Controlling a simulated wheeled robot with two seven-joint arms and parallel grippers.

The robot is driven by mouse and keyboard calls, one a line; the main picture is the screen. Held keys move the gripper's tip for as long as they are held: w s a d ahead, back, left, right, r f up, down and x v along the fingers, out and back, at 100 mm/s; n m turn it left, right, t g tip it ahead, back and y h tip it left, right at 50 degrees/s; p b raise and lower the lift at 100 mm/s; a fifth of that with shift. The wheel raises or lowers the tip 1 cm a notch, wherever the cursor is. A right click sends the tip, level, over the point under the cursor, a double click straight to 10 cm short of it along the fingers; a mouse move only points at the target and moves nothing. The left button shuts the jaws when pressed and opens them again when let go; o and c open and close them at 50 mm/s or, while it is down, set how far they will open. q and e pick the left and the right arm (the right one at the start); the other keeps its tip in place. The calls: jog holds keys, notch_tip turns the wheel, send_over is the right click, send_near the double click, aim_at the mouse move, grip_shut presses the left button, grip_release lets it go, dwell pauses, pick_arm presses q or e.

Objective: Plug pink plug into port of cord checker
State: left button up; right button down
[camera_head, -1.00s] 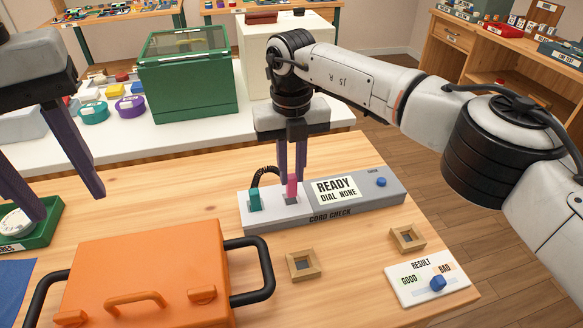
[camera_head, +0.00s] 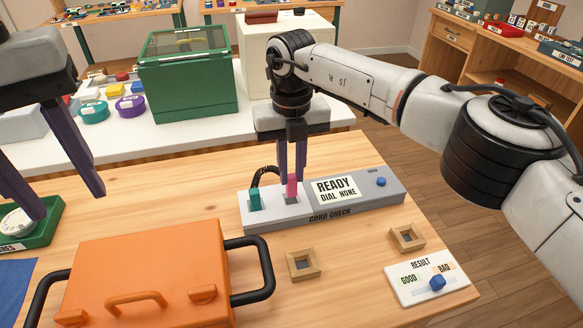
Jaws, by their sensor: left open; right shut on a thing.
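The grey cord checker (camera_head: 360,197) lies on the wooden table, with a display reading "READY DIAL NONE" and a blue button. The pink plug (camera_head: 292,184) stands upright at the light port area on the checker's left half. I cannot tell whether it is fully seated. A teal plug (camera_head: 255,198) stands to its left on the checker, with a black coiled cord (camera_head: 265,171) arching behind. My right gripper (camera_head: 291,174) points down, shut on the pink plug's upper part. My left gripper (camera_head: 68,205) is open and empty at the far left, above the table.
An orange case (camera_head: 150,265) with black handles fills the front left. Two small wooden square frames (camera_head: 303,264) (camera_head: 407,238) and a result panel with a blue knob (camera_head: 428,285) lie in front of the checker. A green tray (camera_head: 45,232) is at the left.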

jog(key=shift+f+b, duration=0.75)
jog(key=shift+f, duration=0.45)
jog(key=c, duration=2)
grip_release()
jog(key=shift+c, duration=0.2)
jog(key=shift+o, duration=0.5)
jog(key=o, duration=0.5)
jog(key=shift+c, duration=0.2)
jog(key=shift+r, duration=0.15)
notch_tip(320, 180, up, 10)
jog(key=shift+r, duration=0.1)
